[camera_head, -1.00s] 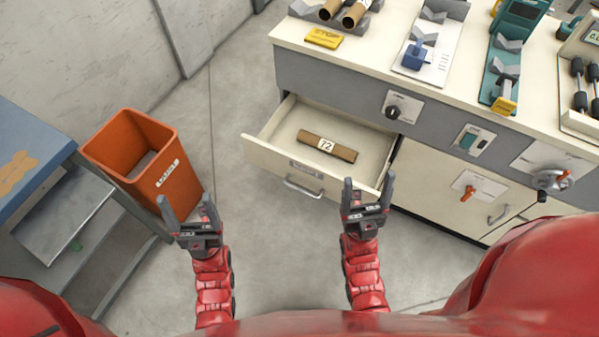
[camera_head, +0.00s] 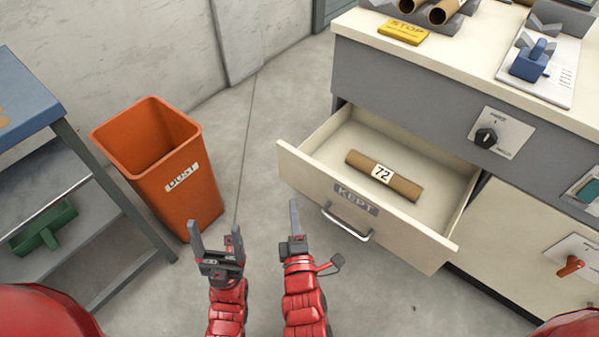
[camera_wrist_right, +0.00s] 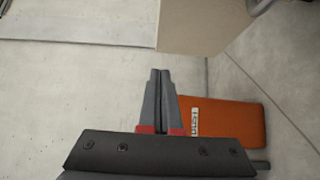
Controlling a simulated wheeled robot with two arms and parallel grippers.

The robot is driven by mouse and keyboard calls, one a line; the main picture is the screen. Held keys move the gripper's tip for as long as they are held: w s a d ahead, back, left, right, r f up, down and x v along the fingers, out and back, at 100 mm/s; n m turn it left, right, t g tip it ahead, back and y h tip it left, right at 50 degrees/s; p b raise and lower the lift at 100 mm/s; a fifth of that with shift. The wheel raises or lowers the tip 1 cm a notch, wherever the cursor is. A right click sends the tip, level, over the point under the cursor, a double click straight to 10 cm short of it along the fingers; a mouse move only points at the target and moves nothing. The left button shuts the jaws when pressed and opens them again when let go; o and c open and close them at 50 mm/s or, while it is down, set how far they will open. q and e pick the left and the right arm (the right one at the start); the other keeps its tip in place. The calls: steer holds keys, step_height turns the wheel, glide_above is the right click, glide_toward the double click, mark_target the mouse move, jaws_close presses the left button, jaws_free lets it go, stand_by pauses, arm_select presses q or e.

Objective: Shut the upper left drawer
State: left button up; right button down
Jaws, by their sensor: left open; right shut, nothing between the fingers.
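The upper left drawer (camera_head: 306,180), with a cream front labelled KEPT, stands pulled out from the cabinet. A brown tube (camera_head: 405,185) tagged 72 lies inside it. The drawer's metal handle (camera_head: 347,226) is on its front. My left gripper (camera_head: 215,237) is open and empty, left of the drawer and in front of the orange bin. My right gripper (camera_head: 294,210) is shut and empty, just left of the handle and apart from it in the head view. In the right wrist view its fingers (camera_wrist_right: 160,80) are together, with a cream panel edge beyond them at the top.
The orange DUST bin (camera_head: 183,205) stands on the floor left of the drawer. A blue-topped table (camera_head: 28,100) is at the left edge. The counter (camera_head: 470,65) holds a yellow STOP block (camera_head: 402,32) and a blue clamp (camera_head: 532,60). Floor between bin and drawer is clear.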

steer(key=b, duration=0.1)
glide_toward(299, 158)
steer(key=w+a, duration=0.2)
steer(key=a, duration=0.1)
steer(key=shift+w+d, duration=0.3)
steer(key=shift+w, duration=0.35)
steer(key=shift+w+d, duration=0.35)
steer(key=shift+w, duration=0.25)
steer(key=shift+w+d, duration=0.3)
steer(key=shift+w, duration=0.35)
steer(key=shift+w, duration=0.1)
